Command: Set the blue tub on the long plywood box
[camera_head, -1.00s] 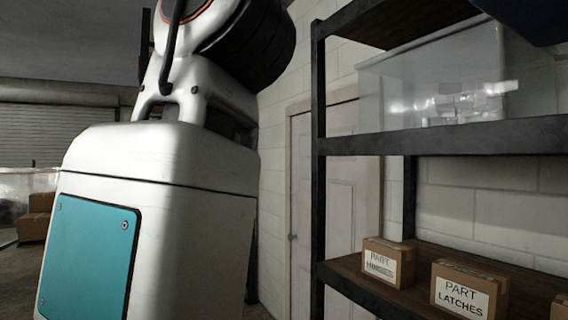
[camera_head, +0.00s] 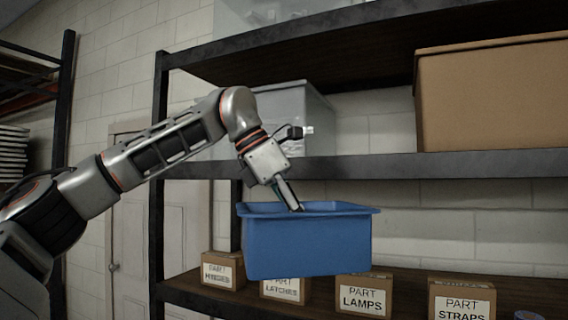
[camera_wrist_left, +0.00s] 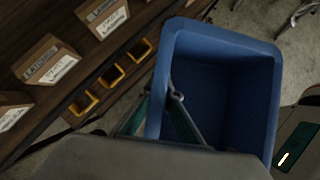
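The blue tub (camera_head: 308,246) hangs upright in front of the rack, between the middle and lower shelves in the head view. It also shows in the left wrist view (camera_wrist_left: 240,100), and its inside looks empty. My left gripper (camera_head: 296,205) reaches down to the tub's rim. In the left wrist view its fingers (camera_wrist_left: 164,112) sit on either side of one tub wall, gripping it. My right gripper is out of view. I cannot make out a long plywood box in these frames.
Labelled part boxes (camera_head: 363,296) stand along the lower shelf (camera_head: 190,284) behind the tub. The middle shelf (camera_head: 400,166) holds a clear bin (camera_head: 275,112) and a large brown box (camera_head: 492,95). Yellow bins (camera_wrist_left: 112,76) show low on the rack in the wrist view.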

